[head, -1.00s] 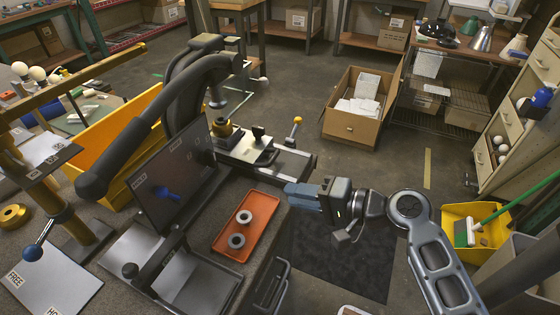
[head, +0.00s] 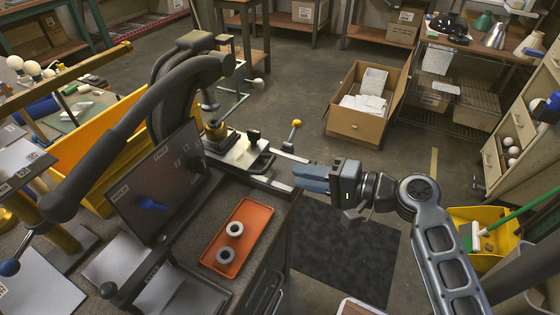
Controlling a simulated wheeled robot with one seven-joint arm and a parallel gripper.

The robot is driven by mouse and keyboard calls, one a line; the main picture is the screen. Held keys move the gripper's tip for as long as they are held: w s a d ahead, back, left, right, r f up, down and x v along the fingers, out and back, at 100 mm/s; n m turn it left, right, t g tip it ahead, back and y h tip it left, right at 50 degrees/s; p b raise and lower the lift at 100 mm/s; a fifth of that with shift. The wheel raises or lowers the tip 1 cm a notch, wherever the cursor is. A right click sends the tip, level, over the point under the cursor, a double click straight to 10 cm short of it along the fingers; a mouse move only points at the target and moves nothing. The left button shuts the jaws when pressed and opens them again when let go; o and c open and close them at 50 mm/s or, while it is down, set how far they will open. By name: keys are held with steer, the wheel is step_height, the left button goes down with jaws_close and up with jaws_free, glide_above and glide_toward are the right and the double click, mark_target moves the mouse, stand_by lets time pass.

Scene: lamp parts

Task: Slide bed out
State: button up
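My gripper (head: 298,178) has blue fingers pointing left, close to the front end of the rails. The fingers overlap that end in the picture; I cannot tell if they touch it. Nothing shows held, and the gap between the fingers is not clear.
An orange tray (head: 258,217) with two grey rings lies on the bench below the bed. A black panel (head: 155,185) stands left of it. An open cardboard box (head: 358,127) and a dark floor mat (head: 350,250) are on the floor. The floor between them is clear.

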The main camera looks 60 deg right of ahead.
mark_target(275, 178)
steer(key=x, duration=0.4)
steer(key=p+x, duration=0.1)
steer(key=x, duration=0.2)
steer(key=shift+w+d, duration=0.25)
steer(key=shift+w, duration=0.15)
steer(key=shift+c, duration=0.3)
jaws_close()
